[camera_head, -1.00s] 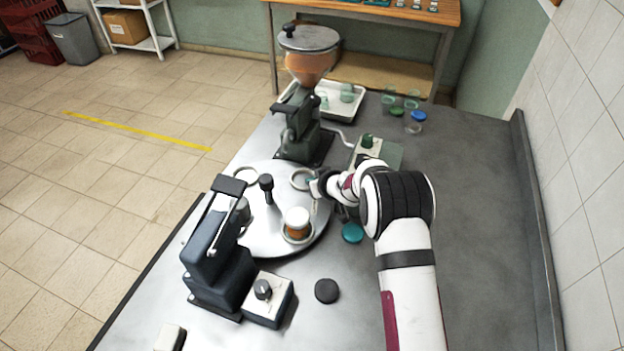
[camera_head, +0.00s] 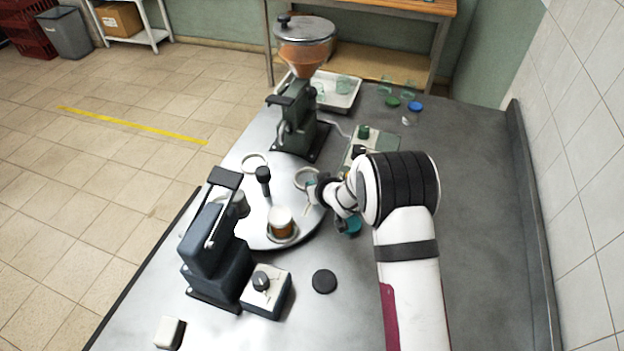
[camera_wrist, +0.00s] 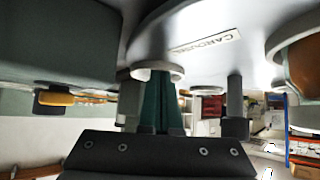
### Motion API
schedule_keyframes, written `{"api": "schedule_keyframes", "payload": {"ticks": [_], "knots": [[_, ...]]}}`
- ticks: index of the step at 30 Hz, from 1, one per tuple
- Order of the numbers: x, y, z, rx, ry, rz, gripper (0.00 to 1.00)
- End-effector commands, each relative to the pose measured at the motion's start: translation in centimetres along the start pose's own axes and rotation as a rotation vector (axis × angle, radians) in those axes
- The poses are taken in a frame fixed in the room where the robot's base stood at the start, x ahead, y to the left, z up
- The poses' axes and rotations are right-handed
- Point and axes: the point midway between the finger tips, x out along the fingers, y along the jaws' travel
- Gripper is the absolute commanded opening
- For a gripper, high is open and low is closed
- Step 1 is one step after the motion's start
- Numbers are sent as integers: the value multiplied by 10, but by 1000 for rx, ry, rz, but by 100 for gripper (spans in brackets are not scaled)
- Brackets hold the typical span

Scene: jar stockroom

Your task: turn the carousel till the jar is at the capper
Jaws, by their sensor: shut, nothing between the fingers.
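The carousel (camera_head: 283,206) is a round metal turntable with a dark upright post (camera_head: 264,182) and ring-shaped seats. My gripper (camera_head: 311,186) is shut and empty at an empty ring seat (camera_head: 307,178) on the carousel's right side. In the wrist view its teal fingers (camera_wrist: 161,98) meet this ring; whether they touch it is unclear.
The green filler (camera_head: 300,125) with its hopper stands behind the carousel. A control box (camera_head: 267,292) and a black disc (camera_head: 324,281) lie in front. A teal lid (camera_head: 353,226) is partly hidden by my arm. The counter's right side is clear.

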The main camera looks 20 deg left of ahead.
Motion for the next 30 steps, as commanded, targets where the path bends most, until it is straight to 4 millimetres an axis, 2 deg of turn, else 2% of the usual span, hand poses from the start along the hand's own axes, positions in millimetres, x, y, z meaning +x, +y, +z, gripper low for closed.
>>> {"api": "schedule_keyframes", "payload": {"ticks": [11,30], "knots": [[-16,-11,14,118,-3,136,0],[-38,-33,34,118,-1,134,0]]}}
